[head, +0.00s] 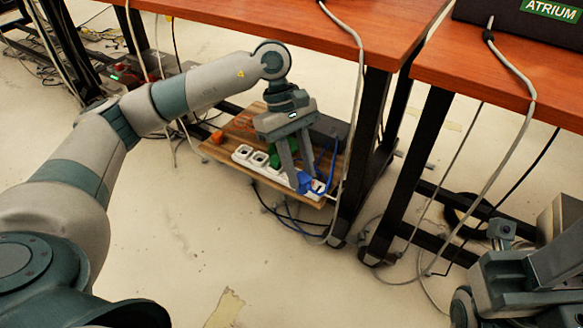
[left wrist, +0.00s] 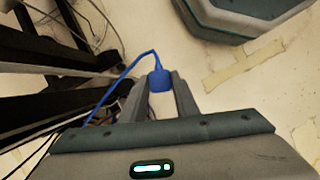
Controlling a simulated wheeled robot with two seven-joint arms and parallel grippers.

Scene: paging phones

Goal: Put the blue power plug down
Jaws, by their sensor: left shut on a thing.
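The blue power plug (left wrist: 160,80) is between the fingertips of my left gripper (left wrist: 159,88) in the left wrist view, with its blue cord running off to the left. In the head view my left gripper (head: 305,185) points down over the right end of a white power strip (head: 262,162) and is shut on the blue plug (head: 304,183). I cannot tell whether the plug touches the strip.
The strip lies on a low wooden board (head: 222,151) with a green plug (head: 290,152) and an orange plug (head: 217,137). Dark table legs (head: 362,150) and hanging grey cables stand close to the right. Wooden tabletops (head: 330,38) are above. The floor in front is clear.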

